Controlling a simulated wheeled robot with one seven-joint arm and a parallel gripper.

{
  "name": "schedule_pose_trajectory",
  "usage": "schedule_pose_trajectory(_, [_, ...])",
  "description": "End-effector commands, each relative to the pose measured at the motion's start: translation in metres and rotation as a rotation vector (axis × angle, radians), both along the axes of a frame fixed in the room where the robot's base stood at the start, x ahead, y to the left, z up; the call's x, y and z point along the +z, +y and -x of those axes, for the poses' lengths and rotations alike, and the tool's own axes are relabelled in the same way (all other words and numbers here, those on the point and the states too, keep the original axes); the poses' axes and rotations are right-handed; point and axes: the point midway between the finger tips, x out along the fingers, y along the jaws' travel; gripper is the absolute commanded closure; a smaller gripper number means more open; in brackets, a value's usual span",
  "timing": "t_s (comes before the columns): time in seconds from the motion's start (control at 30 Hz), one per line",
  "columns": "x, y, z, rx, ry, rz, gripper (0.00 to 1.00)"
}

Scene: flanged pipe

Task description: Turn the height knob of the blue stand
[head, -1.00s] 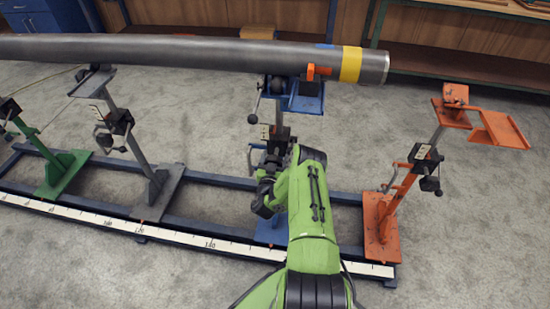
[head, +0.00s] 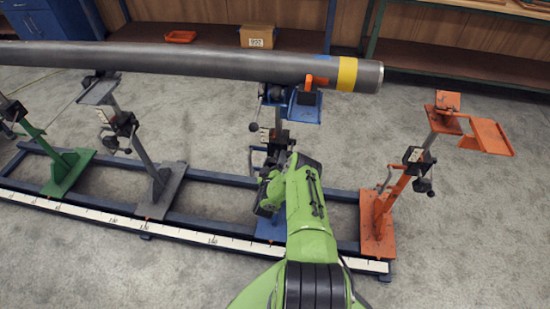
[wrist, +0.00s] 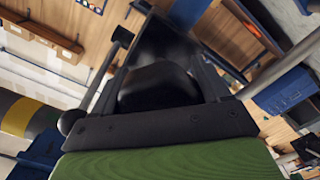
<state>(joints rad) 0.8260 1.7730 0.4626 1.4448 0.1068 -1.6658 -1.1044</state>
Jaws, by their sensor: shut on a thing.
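The blue stand (head: 307,108) carries the right part of the grey pipe (head: 200,62) on its head. Its post, with a black clamp and lever, drops behind my green arm to a blue foot on the rail. My gripper (head: 270,172) is at the post below the clamp, partly hidden by my wrist. In the wrist view, my gripper (wrist: 160,65) is closed around a dark, rounded knob (wrist: 158,88). The dark fingers and the knob merge, so the knob's exact angle is unclear. A ball-ended lever (wrist: 72,121) is close on the left.
An orange stand (head: 378,220) is close on the right, without the pipe. Grey (head: 160,190) and green (head: 68,172) stands are on the left. A ruler rail (head: 130,226) runs along the front. A shelf with a box (head: 258,37) is behind.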

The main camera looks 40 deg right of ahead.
Motion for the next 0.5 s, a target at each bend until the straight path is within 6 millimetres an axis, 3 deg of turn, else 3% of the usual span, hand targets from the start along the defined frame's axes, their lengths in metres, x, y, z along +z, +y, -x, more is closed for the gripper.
schedule_pose_trajectory(0.5, [0.0001,0.0,0.0001,0.001,0.112,0.085,0.55])
